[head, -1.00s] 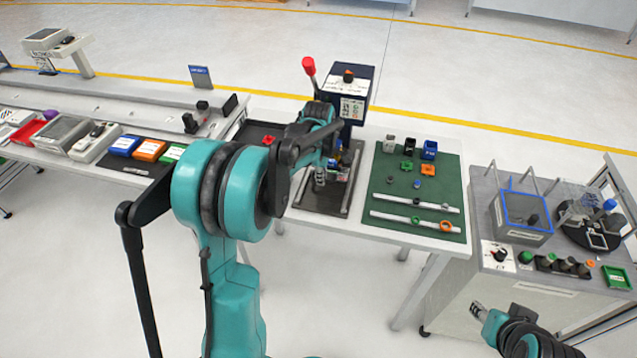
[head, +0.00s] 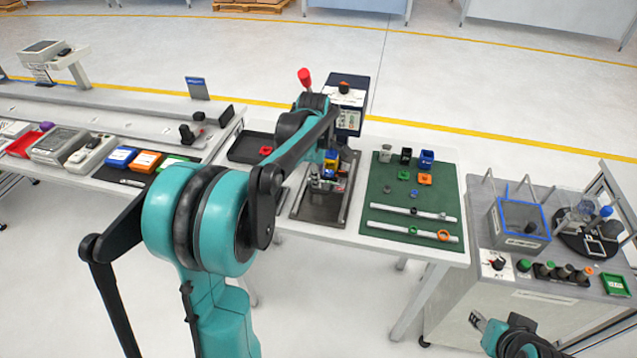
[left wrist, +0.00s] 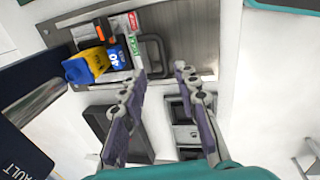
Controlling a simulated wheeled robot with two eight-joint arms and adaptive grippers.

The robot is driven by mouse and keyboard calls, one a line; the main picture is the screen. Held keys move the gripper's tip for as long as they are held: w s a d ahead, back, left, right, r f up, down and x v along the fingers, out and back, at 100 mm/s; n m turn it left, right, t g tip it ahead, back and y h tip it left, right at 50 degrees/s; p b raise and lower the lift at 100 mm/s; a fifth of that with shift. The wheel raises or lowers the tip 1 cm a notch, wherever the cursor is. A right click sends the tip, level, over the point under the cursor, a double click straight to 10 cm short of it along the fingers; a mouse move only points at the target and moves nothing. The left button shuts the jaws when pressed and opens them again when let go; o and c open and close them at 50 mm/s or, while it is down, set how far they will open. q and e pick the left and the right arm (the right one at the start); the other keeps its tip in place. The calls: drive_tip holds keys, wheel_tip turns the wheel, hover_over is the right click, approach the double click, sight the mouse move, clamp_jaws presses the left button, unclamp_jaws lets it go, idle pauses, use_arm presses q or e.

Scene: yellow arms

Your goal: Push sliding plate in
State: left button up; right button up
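The sliding plate (left wrist: 203,37) is a metal plate under yellow and blue blocks (left wrist: 97,60) in the left wrist view. A dark loop-shaped handle (left wrist: 154,48) stands at its side. In the head view the blocks (head: 331,164) sit at the press station, partly hidden by my left arm. My left gripper (left wrist: 160,74) has its fingers spread and empty, with the tips just short of the handle. It also shows low over the station in the head view (head: 326,183). My right gripper (head: 477,320) is at the lower right, away from the station; its finger gap is too small to judge.
The press (head: 345,100) with a red-knobbed lever (head: 304,77) stands behind the station. A green mat (head: 385,220) with small parts and two rails lies to the right. A black tray (head: 246,148) is to the left.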

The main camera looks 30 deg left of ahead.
use_arm(q)
wheel_tip(320, 180, up, 6)
drive_tip(key=s, duration=0.1)
drive_tip(key=shift+d, duration=0.15)
idle(0.4)
drive_tip(key=s+d+f+m+t, duration=0.2)
drive_tip(key=s+d+m, duration=0.4)
drive_tip(key=s+m, duration=0.4)
drive_tip(key=s+d+f+m+t, duration=0.2)
drive_tip(key=s+d+m, duration=0.5)
drive_tip(key=s+m, duration=0.4)
drive_tip(key=shift+s+d+f+t+h, duration=0.15)
drive_tip(key=shift+s+f+t+h, duration=0.15)
drive_tip(key=shift+t, duration=0.3)
